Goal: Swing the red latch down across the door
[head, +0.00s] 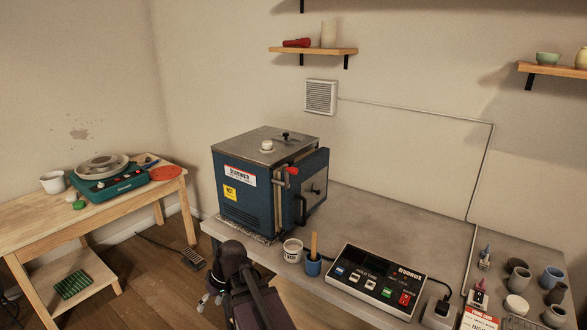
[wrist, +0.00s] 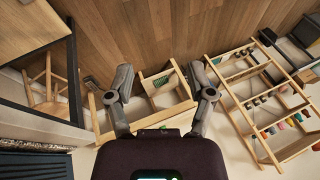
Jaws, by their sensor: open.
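The blue kiln (head: 245,190) with a grey top stands on the workbench in the head view. Its door (head: 314,190) is on the right-hand face, with a black handle (head: 301,208). The red latch (head: 291,170) shows as a small red end high at the door's near edge, not lying low across the door. My gripper (head: 212,299) is low in front of the bench, below and apart from the latch. In the wrist view my gripper (wrist: 162,85) has its fingers spread, empty, over the floor. The latch is not visible there.
A white tub (head: 292,250), a blue cup (head: 313,265) with a wooden handle and a control box (head: 375,280) stand right of the kiln near the bench's front edge. A wooden table (head: 100,215) with a wheel is at left. Wooden racks (wrist: 265,90) show in the wrist view.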

